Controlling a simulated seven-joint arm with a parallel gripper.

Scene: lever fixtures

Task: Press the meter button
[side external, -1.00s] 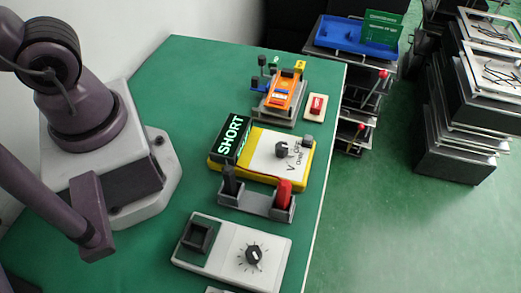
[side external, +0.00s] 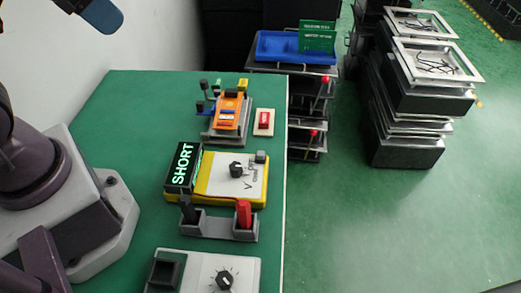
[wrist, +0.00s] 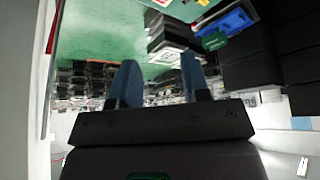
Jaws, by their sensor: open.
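The meter (side external: 232,193) is a yellow-edged box on the green table, with a white face and a black dial (side external: 237,170). Its dark display (side external: 183,166) reads "SHORT" in lit letters. A small grey block (side external: 261,157), which looks like the button, sits at the face's far right corner. My gripper (wrist: 160,85) shows in the wrist view with two blue fingers apart and nothing between them. In the side view, a blue-tipped part of my arm shows at the top left, well away from the meter. The wrist view does not clearly show the meter.
A grey holder (side external: 217,225) with a black and a red probe stands just in front of the meter. A white dial box (side external: 225,263) is nearer. Behind are an orange device (side external: 229,112) and a red switch (side external: 263,121). The table's right edge is close to the meter.

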